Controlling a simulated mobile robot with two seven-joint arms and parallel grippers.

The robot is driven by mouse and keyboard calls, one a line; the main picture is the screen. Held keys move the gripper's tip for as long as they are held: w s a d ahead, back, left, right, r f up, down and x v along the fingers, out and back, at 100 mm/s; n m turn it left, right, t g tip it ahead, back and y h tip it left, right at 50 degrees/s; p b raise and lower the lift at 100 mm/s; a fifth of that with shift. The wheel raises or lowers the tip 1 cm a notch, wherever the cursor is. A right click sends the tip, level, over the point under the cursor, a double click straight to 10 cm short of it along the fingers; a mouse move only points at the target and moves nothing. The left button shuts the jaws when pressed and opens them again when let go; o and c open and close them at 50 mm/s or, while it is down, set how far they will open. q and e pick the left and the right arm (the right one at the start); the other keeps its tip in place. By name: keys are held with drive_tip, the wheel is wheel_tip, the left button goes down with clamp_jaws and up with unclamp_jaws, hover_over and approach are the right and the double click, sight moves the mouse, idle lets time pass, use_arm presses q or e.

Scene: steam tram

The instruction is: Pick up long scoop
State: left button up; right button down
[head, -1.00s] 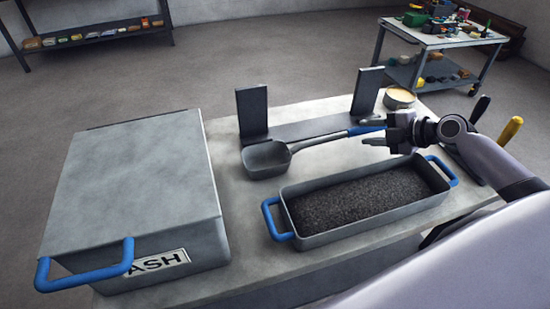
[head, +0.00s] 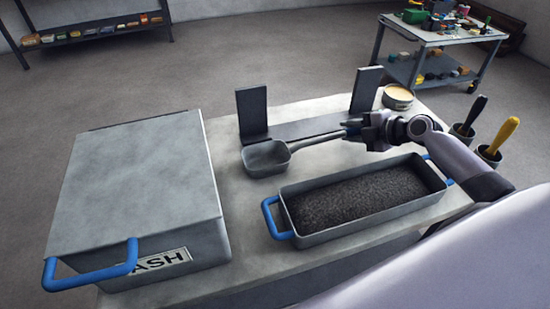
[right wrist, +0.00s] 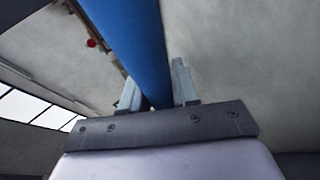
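The long scoop (head: 266,158) has a grey metal bowl and shaft, and its bowl rests on the near left of the dark rack. Its handle runs right and slightly up to my right gripper (head: 350,131), which hides most of the blue grip. In the right wrist view, the blue handle (right wrist: 130,35) passes between the two fingers of the right gripper (right wrist: 157,88). The fingers stand apart on either side of it, and I see no clear sign that they are closed on it. My left gripper is not in view.
A blue-handled tray of dark granules (head: 365,200) lies just in front of the scoop. The rack's uprights (head: 252,112) stand behind. A large grey ash box (head: 140,185) stands left. A round tin (head: 397,97) and holders with black and yellow handles (head: 505,135) are right.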

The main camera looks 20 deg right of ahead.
drive_tip(key=shift+r, duration=0.15)
wheel_tip(320, 180, up, 20)
idle(0.7)
idle(1.7)
